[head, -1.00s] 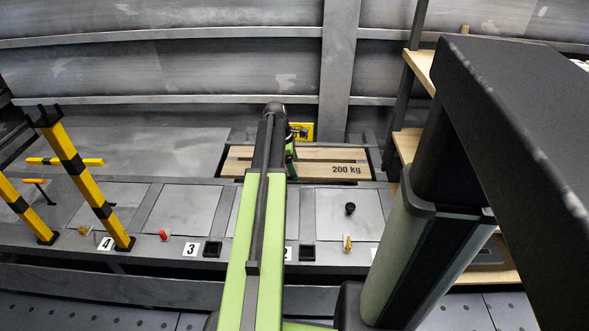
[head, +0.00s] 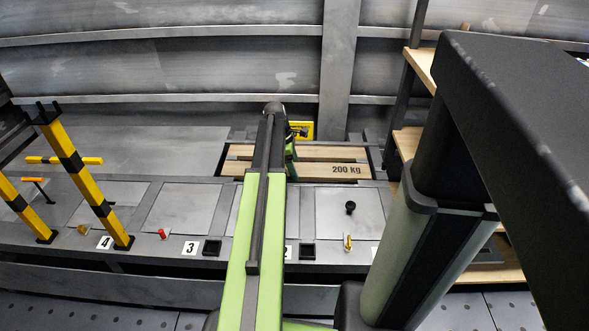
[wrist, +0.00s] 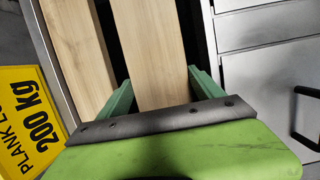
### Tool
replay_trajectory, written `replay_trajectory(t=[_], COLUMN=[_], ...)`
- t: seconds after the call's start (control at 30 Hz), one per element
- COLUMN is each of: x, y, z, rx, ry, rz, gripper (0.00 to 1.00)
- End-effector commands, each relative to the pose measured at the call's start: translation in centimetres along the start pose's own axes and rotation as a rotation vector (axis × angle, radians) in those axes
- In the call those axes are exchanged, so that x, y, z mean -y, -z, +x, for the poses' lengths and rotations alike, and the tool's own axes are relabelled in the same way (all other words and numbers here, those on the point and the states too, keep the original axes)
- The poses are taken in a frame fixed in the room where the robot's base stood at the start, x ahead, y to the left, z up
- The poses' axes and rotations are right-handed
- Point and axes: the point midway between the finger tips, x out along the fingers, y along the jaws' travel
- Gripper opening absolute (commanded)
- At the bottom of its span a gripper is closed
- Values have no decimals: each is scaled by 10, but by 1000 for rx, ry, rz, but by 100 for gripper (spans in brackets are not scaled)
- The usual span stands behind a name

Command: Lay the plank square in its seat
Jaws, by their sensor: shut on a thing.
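A pale wooden plank marked "200 kg" (head: 325,169) lies along the front of a dark recessed frame (head: 377,163) in the head view. My gripper (wrist: 163,95) is shut on this plank (wrist: 155,45), with one green finger on each side in the wrist view. A second plank (wrist: 78,45) lies beside it to the left, behind it in the head view (head: 330,153). A dark gap separates the two. Another dark gap runs along the held plank's right side. My arm hides part of both planks in the head view. I cannot tell whether the held plank is fully down.
A yellow "200 kg" sign (wrist: 27,120) stands beyond the rear plank. Grey panels with a black knob (head: 350,208) and a brass fitting (head: 348,243) lie in front. Yellow-black posts (head: 88,185) stand at left, wooden shelves (head: 408,142) at right.

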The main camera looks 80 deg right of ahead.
Motion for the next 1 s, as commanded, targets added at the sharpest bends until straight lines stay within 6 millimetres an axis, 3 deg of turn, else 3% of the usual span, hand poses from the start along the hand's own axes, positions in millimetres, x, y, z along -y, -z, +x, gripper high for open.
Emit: replay_trajectory(t=[0.37, 0.4, 0.53, 0.83, 1.0], x=[0, 0, 0, 0, 0], y=[0, 0, 0, 0, -1], z=[1, 1, 2, 0, -17], rx=[0, 0, 0, 0, 0], ry=[0, 0, 0, 0, 0], rz=[0, 0, 0, 0, 0], gripper=[5, 81, 98, 100, 100])
